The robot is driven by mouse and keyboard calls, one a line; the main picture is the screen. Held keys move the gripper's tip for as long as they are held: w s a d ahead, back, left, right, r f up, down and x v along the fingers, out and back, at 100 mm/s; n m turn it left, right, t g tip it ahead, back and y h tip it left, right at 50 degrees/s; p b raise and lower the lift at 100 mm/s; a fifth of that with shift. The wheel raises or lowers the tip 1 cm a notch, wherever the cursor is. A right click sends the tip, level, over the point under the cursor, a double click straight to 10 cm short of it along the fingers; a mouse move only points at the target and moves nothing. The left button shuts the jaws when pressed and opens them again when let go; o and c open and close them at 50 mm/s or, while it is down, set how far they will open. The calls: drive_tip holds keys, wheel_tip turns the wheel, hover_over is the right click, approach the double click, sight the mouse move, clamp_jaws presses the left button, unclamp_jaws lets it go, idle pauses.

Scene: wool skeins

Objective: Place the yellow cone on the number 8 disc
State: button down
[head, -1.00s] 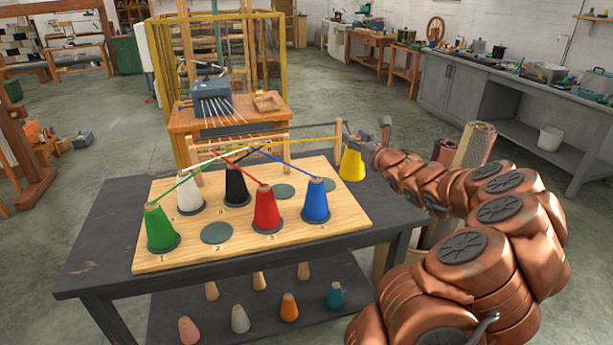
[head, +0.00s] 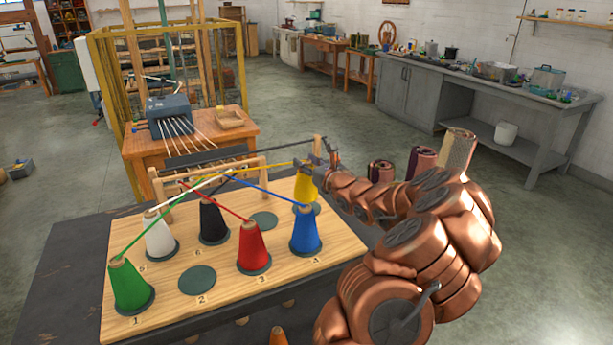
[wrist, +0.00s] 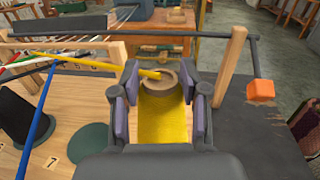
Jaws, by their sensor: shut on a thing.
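The yellow cone (head: 305,187) is upright at the back right of the wooden board (head: 185,315). My gripper (head: 318,166) is shut on its top, and the wrist view shows a finger on each side of the cone (wrist: 168,125). A dark disc edge (head: 316,208) shows at the cone's foot, at the back right place; its number is hidden. The cone stands over this disc, but I cannot tell whether it touches. A yellow yarn runs left from the cone's top.
The blue cone (head: 305,232) stands just in front. An empty disc (head: 263,221) marked 7 in the wrist view is to the left. Red (head: 254,250), black (head: 213,222), white (head: 159,238) and green (head: 129,287) cones hold yarns. A wooden post (wrist: 230,65) stands close right.

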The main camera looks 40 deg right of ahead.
drive_tip(key=shift+s+f, duration=0.1)
drive_tip(key=shift+f, duration=2.05)
drive_tip(key=c, duration=0.6)
unclamp_jaws()
drive_tip(key=shift+s, duration=0.1)
drive_tip(key=shift+s+a+b, duration=0.25)
drive_tip(key=shift+s+a, duration=0.1)
drive_tip(key=shift+s, duration=1.6)
drive_tip(key=shift+s+a+b, duration=0.2)
drive_tip(key=shift+s+a, duration=0.15)
drive_tip(key=shift+s, duration=1.55)
drive_tip(key=shift+s+a+b, duration=0.25)
drive_tip(key=shift+s+a, duration=0.1)
drive_tip(key=shift+s, duration=1.6)
